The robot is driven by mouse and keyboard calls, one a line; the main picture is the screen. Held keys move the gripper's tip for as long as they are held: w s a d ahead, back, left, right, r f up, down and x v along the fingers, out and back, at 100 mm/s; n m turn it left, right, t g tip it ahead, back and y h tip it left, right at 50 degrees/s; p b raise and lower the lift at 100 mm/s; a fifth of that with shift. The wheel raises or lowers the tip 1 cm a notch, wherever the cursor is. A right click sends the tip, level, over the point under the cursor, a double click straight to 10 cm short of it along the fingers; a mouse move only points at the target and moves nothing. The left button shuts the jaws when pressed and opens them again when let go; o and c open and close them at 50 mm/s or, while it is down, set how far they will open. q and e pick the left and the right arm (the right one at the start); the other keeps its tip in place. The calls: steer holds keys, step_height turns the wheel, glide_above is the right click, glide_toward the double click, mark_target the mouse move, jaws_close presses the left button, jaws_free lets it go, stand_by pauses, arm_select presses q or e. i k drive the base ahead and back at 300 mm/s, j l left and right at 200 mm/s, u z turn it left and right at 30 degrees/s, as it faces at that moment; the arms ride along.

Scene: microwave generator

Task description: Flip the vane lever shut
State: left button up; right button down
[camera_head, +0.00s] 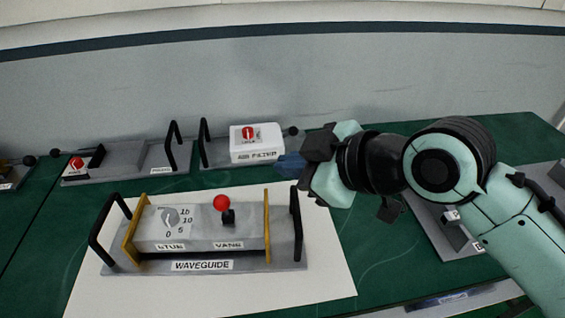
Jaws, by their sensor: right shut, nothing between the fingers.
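The vane lever (222,205) has a red ball knob on a short dark stem. It stands up from the grey waveguide unit (212,257), above the "VANE" label, in the middle of the unit. My right gripper (290,166) is shut and empty. It is up and to the right of the lever in the picture, clearly apart from it, with its fingertips pointing left. My left gripper is not in view.
The waveguide unit lies on a white sheet (335,287) and has black handles (296,222) at both ends. A stub dial (170,217) sits left of the lever. The air filter unit (257,143) stands behind, near my right fingers. Another panel (130,158) is at back left.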

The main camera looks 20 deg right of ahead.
mark_target(221, 202)
steer(key=k, duration=1)
